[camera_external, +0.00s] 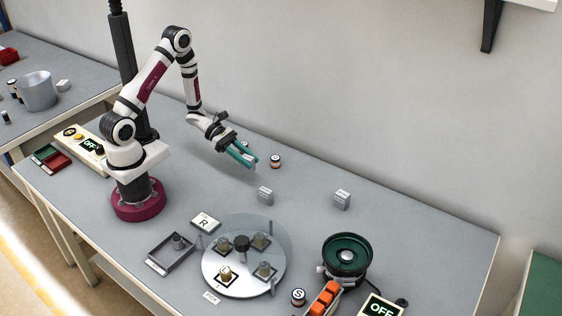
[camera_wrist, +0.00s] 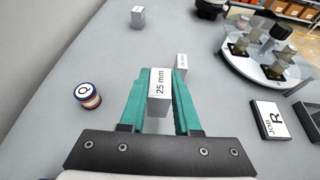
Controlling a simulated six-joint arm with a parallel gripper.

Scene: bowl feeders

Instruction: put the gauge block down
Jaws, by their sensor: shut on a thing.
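My gripper (camera_external: 243,155) has teal fingers, and in the wrist view (camera_wrist: 160,95) they are shut on a grey gauge block (camera_wrist: 160,92) marked "25 mm". In the external view the held block (camera_external: 252,164) shows only as a small grey end at the fingertips, which point down and to the right. It appears to be above the bench; its exact height is unclear. Another grey block (camera_external: 265,195) stands on the bench just beyond the fingertips, also in the wrist view (camera_wrist: 181,63). A further grey block (camera_external: 342,199) stands to the right, far away in the wrist view (camera_wrist: 138,17).
A striped round piece (camera_external: 276,161), marked "Q" in the wrist view (camera_wrist: 87,95), stands near the gripper. A round glass turntable (camera_external: 220,288), a "JOB R" card (camera_external: 206,222), a grey tray (camera_external: 158,267) and a green bowl feeder (camera_external: 347,256) are in front. Bare bench surrounds the blocks.

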